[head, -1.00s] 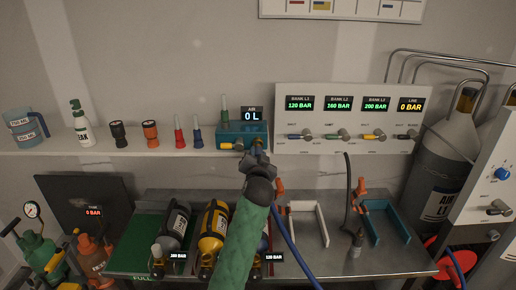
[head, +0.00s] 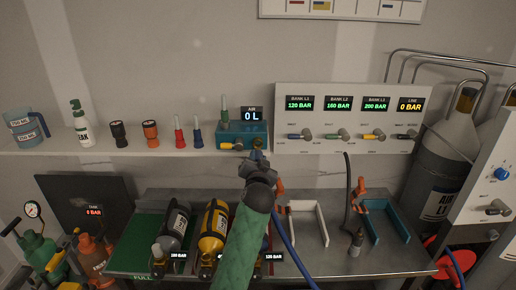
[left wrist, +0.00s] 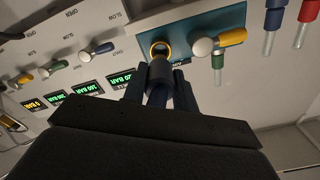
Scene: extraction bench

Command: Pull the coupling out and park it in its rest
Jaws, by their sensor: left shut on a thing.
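The teal air box (head: 228,136) sits on the shelf with its display reading 0 L. Its brass-ringed port (left wrist: 160,48) faces my gripper in the left wrist view. My left gripper (head: 257,163) is shut on the dark coupling (left wrist: 160,73), held just in front of the port. The coupling looks drawn out of the ring, though the gap is small and hard to judge. A blue hose (head: 284,235) hangs below the gripper down past the bench. My green-sleeved left arm hides part of the bench. I cannot tell which fixture is the coupling's rest. My right gripper is not in view.
A yellow-handled valve (left wrist: 217,42) is beside the port. The bank panel (head: 345,95) is to the right. Below are cylinders (head: 213,228), a white bracket (head: 322,222), a teal bracket (head: 385,220) and a hanging dark hose (head: 349,190).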

